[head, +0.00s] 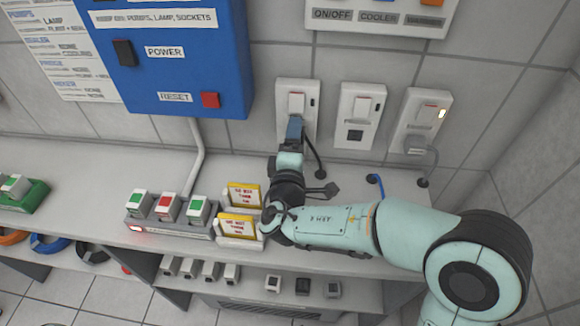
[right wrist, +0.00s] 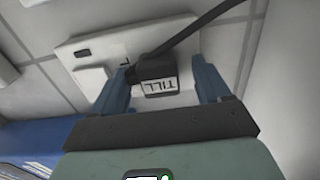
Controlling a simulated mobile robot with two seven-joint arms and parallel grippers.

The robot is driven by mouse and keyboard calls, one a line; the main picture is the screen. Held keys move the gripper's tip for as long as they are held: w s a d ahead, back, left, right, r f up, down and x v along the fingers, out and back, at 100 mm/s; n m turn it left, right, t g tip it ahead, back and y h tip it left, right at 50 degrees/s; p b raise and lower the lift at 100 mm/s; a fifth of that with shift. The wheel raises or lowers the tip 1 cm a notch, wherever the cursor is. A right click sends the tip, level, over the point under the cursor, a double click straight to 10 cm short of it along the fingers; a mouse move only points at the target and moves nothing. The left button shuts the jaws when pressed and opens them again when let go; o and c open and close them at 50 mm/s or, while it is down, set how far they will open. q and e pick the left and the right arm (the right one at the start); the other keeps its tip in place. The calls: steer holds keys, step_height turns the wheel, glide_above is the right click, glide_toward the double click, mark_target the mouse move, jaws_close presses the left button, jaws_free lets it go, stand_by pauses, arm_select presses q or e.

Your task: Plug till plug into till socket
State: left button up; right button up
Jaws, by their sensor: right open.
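The till plug (right wrist: 157,78) is a dark block with a white TILL label in the right wrist view. It sits between the fingers of my right gripper (right wrist: 170,88), which are spread with some gap beside it. The plug lies against the lower socket area of a white wall plate (right wrist: 110,45); I cannot tell how deep it is seated. In the head view my right gripper (head: 293,130) is at the leftmost wall plate (head: 296,90) and hides the plug and socket opening. My left gripper is not in view.
A middle wall socket (head: 360,115) is empty. The right socket (head: 420,120) holds a grey plug with a cable. A blue-ended cable (head: 376,183) and dark cable fittings lie on the counter right of my gripper. Yellow-framed signs (head: 240,225) stand left of my arm.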

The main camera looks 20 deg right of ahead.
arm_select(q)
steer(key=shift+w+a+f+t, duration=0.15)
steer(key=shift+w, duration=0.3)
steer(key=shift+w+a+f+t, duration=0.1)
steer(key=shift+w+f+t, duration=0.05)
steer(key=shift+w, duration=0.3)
arm_select(e)
steer(key=v, duration=1.3)
steer(key=shift+s, duration=0.25)
